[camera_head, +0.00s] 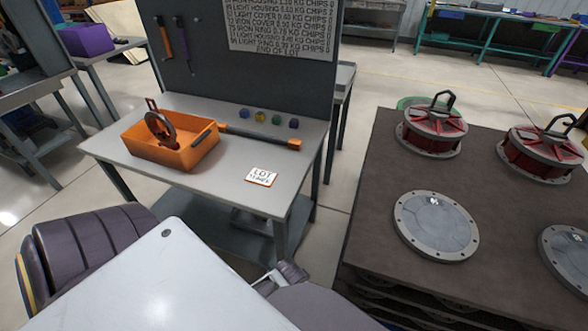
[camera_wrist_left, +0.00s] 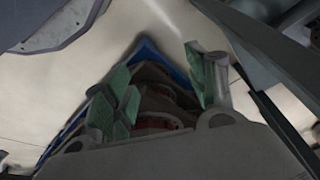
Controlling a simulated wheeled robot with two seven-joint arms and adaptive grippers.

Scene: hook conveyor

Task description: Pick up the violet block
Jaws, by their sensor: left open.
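A small violet piece (camera_head: 294,123) sits at the right end of a row of small coloured pieces on the grey workbench (camera_head: 225,180). It lies just behind the end of a long orange and grey bar. My left gripper (camera_wrist_left: 163,78) shows in the left wrist view with its green pads apart and nothing between them. Dark and reddish shapes inside a blue edge show beyond the pads; I cannot tell what they are. The violet piece cannot be made out in the wrist view. Neither gripper shows in the head view.
An orange bin (camera_head: 170,150) holding a dark red part, a bar (camera_head: 260,137) and a LOT card (camera_head: 261,177) are on the workbench. A panel stands behind. A brown table (camera_head: 375,215) with red housings and grey covers stands right. A purple box (camera_head: 87,39) is back left.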

